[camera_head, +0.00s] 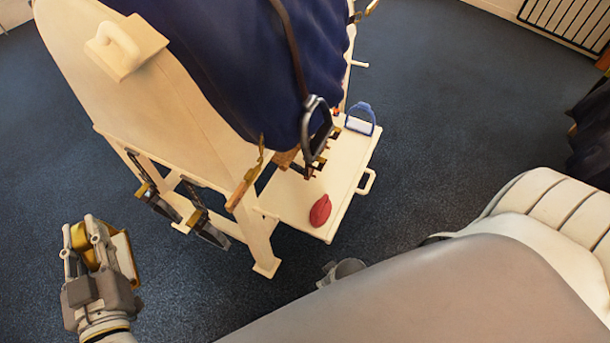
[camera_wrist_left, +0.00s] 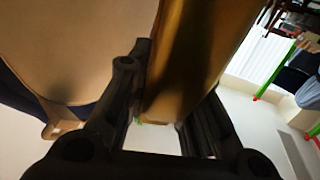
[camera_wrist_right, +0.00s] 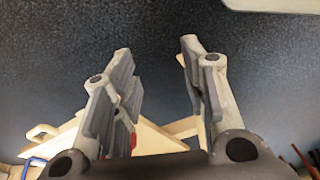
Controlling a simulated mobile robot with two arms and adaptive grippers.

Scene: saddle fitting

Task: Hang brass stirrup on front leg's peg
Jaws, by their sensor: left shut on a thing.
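My left gripper (camera_head: 103,240) is shut on the brass stirrup (camera_head: 81,236), at the lower left, apart from the cream saddle stand (camera_head: 85,60). In the left wrist view the brass stirrup (camera_wrist_left: 195,60) stands large between the dark fingers. A front leg (camera_head: 258,240) of the stand is right of my left gripper. I cannot make out its peg for certain; a brown and brass-coloured bar (camera_head: 243,187) slants near the leg's top. My right gripper (camera_wrist_right: 160,85) is open and empty; in the head view only a small grey part shows.
Two dark stirrups (camera_head: 157,203) (camera_head: 208,232) hang at the stand's left side. Another dark stirrup (camera_head: 316,130) hangs by the blue cover (camera_head: 240,50). A cream shelf (camera_head: 345,180) bears a red object (camera_head: 320,211) and a blue stirrup (camera_head: 361,119). The dark floor (camera_head: 200,290) is clear below.

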